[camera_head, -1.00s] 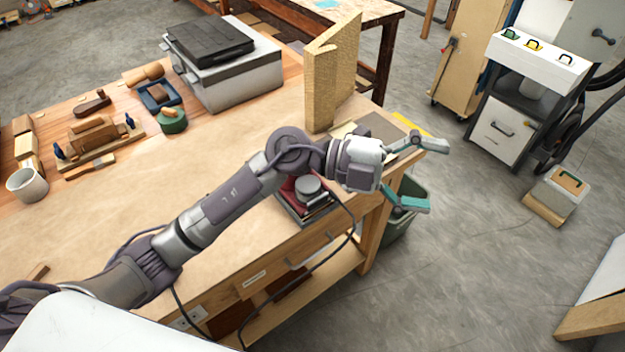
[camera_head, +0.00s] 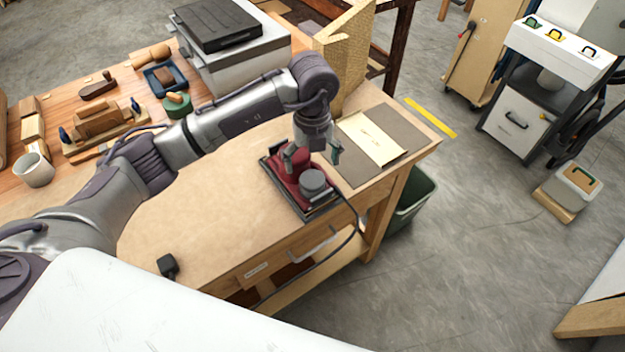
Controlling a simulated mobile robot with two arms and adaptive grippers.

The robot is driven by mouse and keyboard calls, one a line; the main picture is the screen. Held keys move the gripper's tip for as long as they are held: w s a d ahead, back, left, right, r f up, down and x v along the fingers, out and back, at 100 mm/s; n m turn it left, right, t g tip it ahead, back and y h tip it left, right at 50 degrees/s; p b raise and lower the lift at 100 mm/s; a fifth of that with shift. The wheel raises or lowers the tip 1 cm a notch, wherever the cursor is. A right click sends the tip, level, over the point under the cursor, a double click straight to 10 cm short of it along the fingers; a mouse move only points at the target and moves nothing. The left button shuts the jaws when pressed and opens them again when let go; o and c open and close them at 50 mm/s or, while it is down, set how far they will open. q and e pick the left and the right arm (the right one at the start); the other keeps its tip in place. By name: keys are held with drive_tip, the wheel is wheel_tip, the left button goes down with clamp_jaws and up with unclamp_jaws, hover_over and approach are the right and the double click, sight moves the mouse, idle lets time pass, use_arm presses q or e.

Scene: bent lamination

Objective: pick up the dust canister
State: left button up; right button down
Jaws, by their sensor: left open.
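A dark red sander (camera_head: 291,190) lies on the workbench (camera_head: 205,205) near its front edge. A grey round canister (camera_head: 313,183) stands on the sander's front end; it looks like the dust canister. My left gripper (camera_head: 313,157) points down just above and behind the canister, its fingers spread and empty. Its fingers partly cover the sander's rear; whether they touch it I cannot tell. My right gripper is not in view.
A black cord (camera_head: 355,215) runs from the sander over the bench edge. Grey sheets with a cream paper (camera_head: 373,137) lie right of the sander. An upright wooden piece (camera_head: 345,55) stands behind. A green bin (camera_head: 412,200) is on the floor.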

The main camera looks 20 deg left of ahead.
sight(313, 178)
use_arm(q)
drive_tip(key=shift+f, duration=0.85)
wheel_tip(313, 178, down, 5)
drive_tip(key=p, duration=0.3)
drive_tip(key=shift+r, duration=0.1)
drive_tip(key=shift+f, duration=0.3)
drive_tip(key=c, duration=1.4)
drive_tip(key=shift+r, duration=0.1)
